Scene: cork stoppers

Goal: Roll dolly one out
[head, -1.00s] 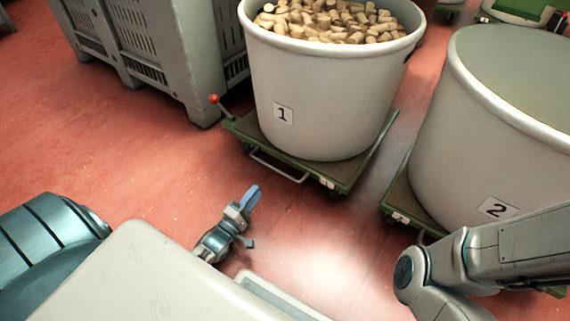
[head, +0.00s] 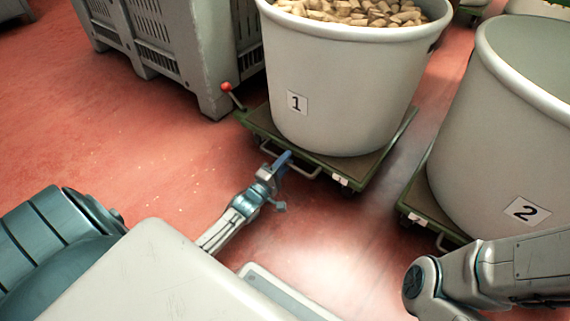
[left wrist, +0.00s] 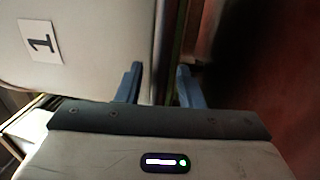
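Dolly one (head: 372,166) is a low green platform bearing a large pale tub (head: 340,95) marked 1, filled with cork stoppers (head: 355,12). A metal loop handle (head: 308,175) sticks out from its near edge. A lever with a red knob (head: 226,87) rises at its left corner. My left gripper (head: 284,181) is open at the handle, one blue finger overlapping it in the head view; contact cannot be told. In the left wrist view the fingers (left wrist: 159,82) are apart, with the tub's label 1 (left wrist: 40,43) at upper left. My right gripper is out of view.
A tub marked 2 (head: 500,150) stands on another green dolly (head: 428,207) at the right, close to dolly one. A grey slatted crate (head: 170,50) stands behind on the left. Red floor (head: 150,140) is clear at left and in front of dolly one.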

